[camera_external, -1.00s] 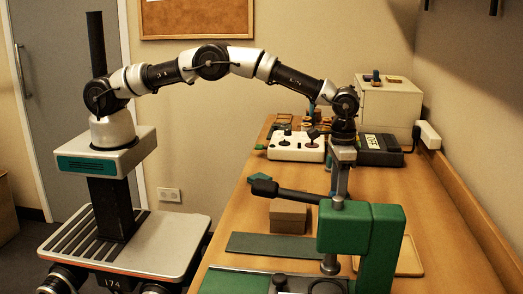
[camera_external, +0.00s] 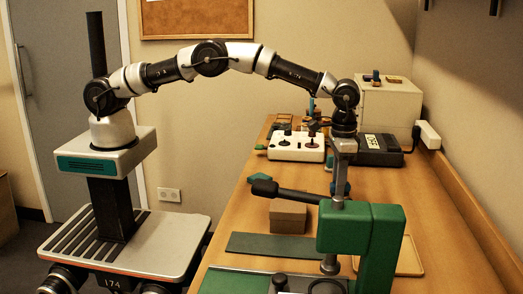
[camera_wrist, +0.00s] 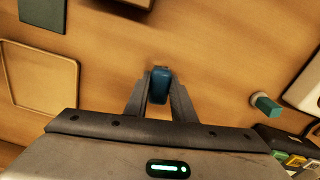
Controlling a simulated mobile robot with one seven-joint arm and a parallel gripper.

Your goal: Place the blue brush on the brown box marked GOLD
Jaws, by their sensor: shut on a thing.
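My gripper (camera_wrist: 161,82) is shut on a blue object, which I take for the blue brush (camera_wrist: 160,84); it sits between the two fingertips. In the external view my gripper (camera_external: 341,178) points down over the table behind the green press, and a bit of blue shows at its tips. A brown box (camera_external: 288,217) stands on the table left of the press; no marking on it can be read. A dark box edge shows at the top of the wrist view (camera_wrist: 136,2), perhaps the same box.
The green press (camera_external: 362,232) with its black lever stands in front of my gripper. A dark green mat (camera_external: 265,245) and a shallow tray (camera_wrist: 41,111) lie nearby. A white control panel (camera_external: 296,152) and a black device (camera_external: 376,157) stand behind. Bare table surrounds the brush.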

